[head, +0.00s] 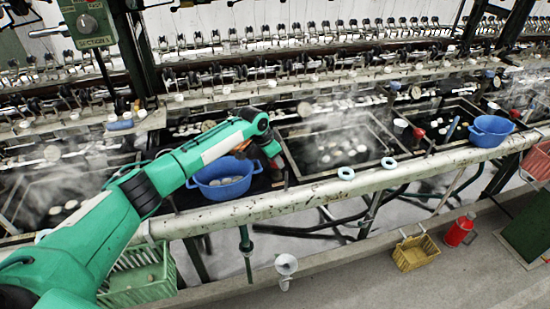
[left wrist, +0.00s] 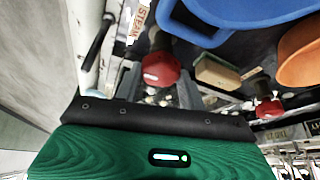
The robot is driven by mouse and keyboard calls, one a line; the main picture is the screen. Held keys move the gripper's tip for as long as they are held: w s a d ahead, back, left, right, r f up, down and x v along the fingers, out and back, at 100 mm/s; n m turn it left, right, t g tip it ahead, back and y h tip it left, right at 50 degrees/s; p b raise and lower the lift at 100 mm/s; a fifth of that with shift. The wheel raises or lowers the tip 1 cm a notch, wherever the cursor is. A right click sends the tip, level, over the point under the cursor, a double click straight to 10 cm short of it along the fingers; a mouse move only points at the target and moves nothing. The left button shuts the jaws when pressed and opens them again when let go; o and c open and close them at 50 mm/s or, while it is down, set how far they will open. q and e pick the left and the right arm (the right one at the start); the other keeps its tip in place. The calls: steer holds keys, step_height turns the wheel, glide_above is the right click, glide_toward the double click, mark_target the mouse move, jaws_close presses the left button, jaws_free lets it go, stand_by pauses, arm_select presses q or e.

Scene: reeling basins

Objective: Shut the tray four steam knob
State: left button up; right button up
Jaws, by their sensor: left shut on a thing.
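My left gripper (head: 270,158) reaches over the front of the basin row, just right of a blue bowl. In the left wrist view its fingers (left wrist: 160,92) are shut on a red steam knob (left wrist: 160,68). A label reading STEAM (left wrist: 138,20) is beside this knob. A second red knob (left wrist: 267,110) shows farther off, apart from the fingers. In the head view the gripper hides the held knob; other red knobs (head: 418,133) show farther right. I cannot read a tray number. My right gripper is out of view.
The blue bowl (head: 222,186) stands close beside the gripper, with a brush-like block (left wrist: 216,73) near the knob. A steaming basin (head: 340,145) lies to the right. The pale front rail (head: 270,208) runs along the basins. A yellow basket (head: 415,253) and red can (head: 459,230) stand below.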

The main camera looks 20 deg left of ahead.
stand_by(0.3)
arm_select(q)
steer(key=o, duration=1)
steer(key=shift+c, duration=0.2)
steer(key=b+v, duration=0.2)
steer(key=v, duration=1.2)
steer(key=shift+w+a+f, duration=0.1)
steer(key=shift+a, duration=0.05)
